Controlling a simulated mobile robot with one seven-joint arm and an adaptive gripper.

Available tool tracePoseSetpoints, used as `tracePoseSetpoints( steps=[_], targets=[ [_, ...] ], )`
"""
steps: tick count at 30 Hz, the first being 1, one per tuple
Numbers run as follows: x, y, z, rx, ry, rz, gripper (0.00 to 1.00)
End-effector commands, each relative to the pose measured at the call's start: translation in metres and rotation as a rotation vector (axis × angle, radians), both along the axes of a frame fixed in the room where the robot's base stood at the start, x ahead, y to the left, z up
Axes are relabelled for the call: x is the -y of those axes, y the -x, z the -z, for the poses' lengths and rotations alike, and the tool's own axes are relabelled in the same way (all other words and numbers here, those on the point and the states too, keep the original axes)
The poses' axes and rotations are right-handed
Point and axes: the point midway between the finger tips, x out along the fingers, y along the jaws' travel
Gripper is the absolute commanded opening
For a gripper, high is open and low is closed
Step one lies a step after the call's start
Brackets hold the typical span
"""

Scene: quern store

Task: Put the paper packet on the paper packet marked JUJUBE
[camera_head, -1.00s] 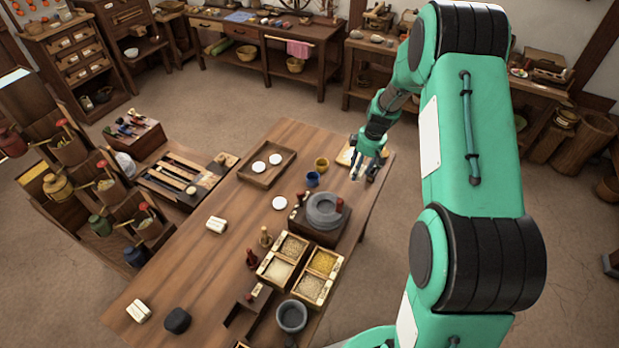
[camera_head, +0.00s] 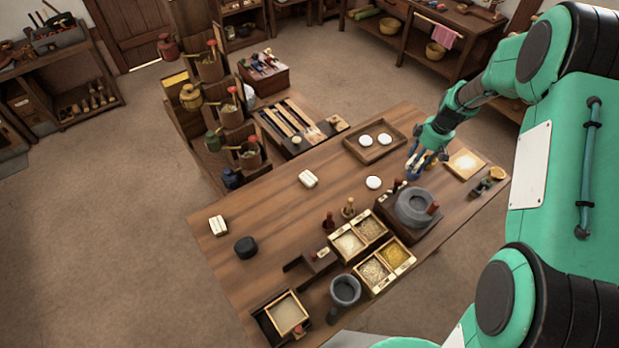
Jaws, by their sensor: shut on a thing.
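Two small white paper packets lie apart on the wooden table. One packet (camera_head: 307,178) is near the middle of the far edge, and the other packet (camera_head: 218,225) is near the left end. Any lettering is too small to read, so I cannot tell which is marked JUJUBE. My gripper (camera_head: 416,172) is over the right part of the table, beside the wooden tray and well right of both packets. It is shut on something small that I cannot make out. Blue and yellow cups stood near there; the arm and fingers now partly cover that spot.
The wooden tray (camera_head: 353,151) holds two white discs; another white disc (camera_head: 373,182) lies nearby. A stone quern (camera_head: 415,207), boxes of grain (camera_head: 398,254), a grey mortar (camera_head: 345,290) and a dark lump (camera_head: 246,247) stand on the table.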

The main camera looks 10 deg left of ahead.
Motion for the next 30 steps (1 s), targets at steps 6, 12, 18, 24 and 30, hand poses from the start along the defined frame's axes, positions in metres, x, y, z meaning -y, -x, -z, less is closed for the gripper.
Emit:
tracePoseSetpoints(
  steps=[6, 12, 18, 24, 30],
  targets=[
    [-0.081, -0.006, -0.004, 0.000, 0.001, -0.114, 0.23],
    [-0.152, -0.004, -0.008, -0.001, 0.002, -0.214, 0.23],
    [-0.223, 0.005, -0.013, 0.000, 0.003, -0.315, 0.23],
    [-0.293, 0.020, -0.017, -0.001, 0.005, -0.414, 0.23],
    [-0.348, 0.038, -0.020, -0.002, 0.007, -0.495, 0.23]
  ],
)
